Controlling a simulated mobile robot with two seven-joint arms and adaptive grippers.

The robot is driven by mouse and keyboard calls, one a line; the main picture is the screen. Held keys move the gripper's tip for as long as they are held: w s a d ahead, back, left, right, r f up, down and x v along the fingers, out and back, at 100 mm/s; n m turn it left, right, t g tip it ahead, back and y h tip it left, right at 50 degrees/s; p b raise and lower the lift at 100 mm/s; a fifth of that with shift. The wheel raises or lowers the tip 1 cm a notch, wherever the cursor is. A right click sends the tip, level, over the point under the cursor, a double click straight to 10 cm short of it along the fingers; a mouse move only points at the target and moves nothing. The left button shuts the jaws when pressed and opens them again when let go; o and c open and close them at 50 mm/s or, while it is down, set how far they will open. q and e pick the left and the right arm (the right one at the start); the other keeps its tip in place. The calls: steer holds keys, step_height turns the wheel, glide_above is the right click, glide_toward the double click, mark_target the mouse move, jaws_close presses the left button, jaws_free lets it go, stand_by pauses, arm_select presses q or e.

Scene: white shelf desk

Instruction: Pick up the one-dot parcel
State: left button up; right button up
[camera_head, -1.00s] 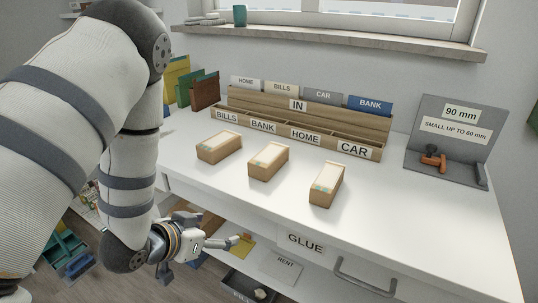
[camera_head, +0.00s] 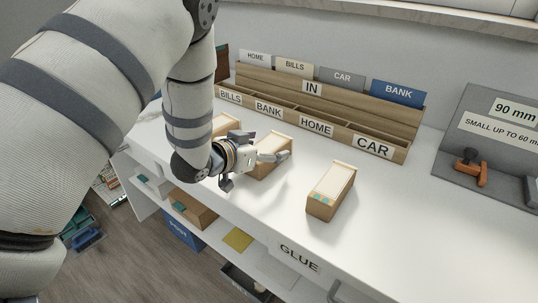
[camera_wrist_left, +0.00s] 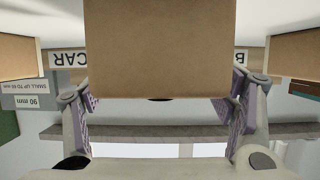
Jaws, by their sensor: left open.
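Three brown cardboard parcels stand in a row on the white desk: a left parcel (camera_head: 226,124), a middle parcel (camera_head: 270,156) and a right parcel (camera_head: 331,190). Pale tape runs along their tops. I cannot make out dots on any of them, so I cannot tell which is the one-dot parcel. My left gripper (camera_head: 264,148) is open at the middle parcel, its fingers partly covering it. In the left wrist view a parcel's plain brown face (camera_wrist_left: 160,50) fills the space ahead between the open fingers. My right gripper is not in view.
The wooden sorter (camera_head: 318,105) with labelled slots stands behind the parcels. A grey gauge board (camera_head: 490,135) with an orange-brown object (camera_head: 470,172) is at the right. Neighbouring parcels stand on both sides of the middle one. Desk right of the right parcel is clear.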

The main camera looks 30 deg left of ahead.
arm_select(q)
steer(key=shift+w+f, duration=0.25)
steer(key=shift+w, duration=0.3)
steer(key=shift+s, duration=0.1)
steer(key=c, duration=1.4)
